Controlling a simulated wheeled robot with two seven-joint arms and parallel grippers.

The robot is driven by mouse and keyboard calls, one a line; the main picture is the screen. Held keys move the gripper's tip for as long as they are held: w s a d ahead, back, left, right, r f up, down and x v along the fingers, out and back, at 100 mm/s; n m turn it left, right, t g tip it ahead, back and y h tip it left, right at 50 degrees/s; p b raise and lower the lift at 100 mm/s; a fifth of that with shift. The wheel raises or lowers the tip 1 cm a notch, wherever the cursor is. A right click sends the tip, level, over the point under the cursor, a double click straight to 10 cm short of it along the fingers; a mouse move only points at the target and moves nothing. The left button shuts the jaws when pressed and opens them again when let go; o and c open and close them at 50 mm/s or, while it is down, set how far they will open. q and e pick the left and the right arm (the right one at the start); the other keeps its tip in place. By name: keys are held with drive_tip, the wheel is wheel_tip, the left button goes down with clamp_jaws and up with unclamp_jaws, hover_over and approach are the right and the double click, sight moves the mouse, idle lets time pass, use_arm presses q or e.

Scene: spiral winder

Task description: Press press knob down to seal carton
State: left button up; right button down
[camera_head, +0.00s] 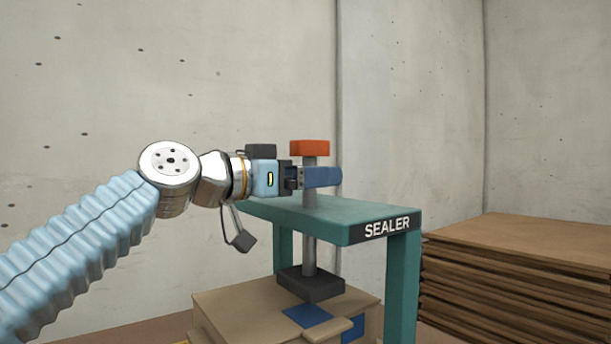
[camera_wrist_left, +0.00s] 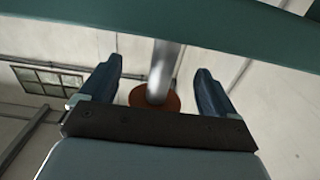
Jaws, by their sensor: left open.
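The press knob (camera_head: 309,148) is an orange-red block on a grey vertical shaft (camera_head: 309,255) above the teal sealer frame (camera_head: 345,213). In the left wrist view, the orange knob (camera_wrist_left: 150,98) and shaft (camera_wrist_left: 161,70) show between two blue fingers. My left gripper (camera_head: 322,177) is open just below the knob, its fingers on either side of the shaft. The shaft's lower end carries a dark press plate (camera_head: 311,284) over the tan carton (camera_head: 235,308). Blue patches (camera_head: 307,315) show on the carton. I cannot tell whether plate and carton touch. My right gripper is out of view.
A stack of brown flat sheets (camera_head: 510,275) stands to the right of the sealer. A concrete wall (camera_head: 410,100) is behind. The space above the knob is clear. In the left wrist view, a teal frame bar (camera_wrist_left: 230,30) crosses the top.

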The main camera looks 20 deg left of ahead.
use_arm(q)
drive_tip(key=b+v, duration=0.2)
drive_tip(key=v, duration=1.1)
drive_tip(key=shift+s+a, duration=0.25)
drive_tip(key=shift+s, duration=0.05)
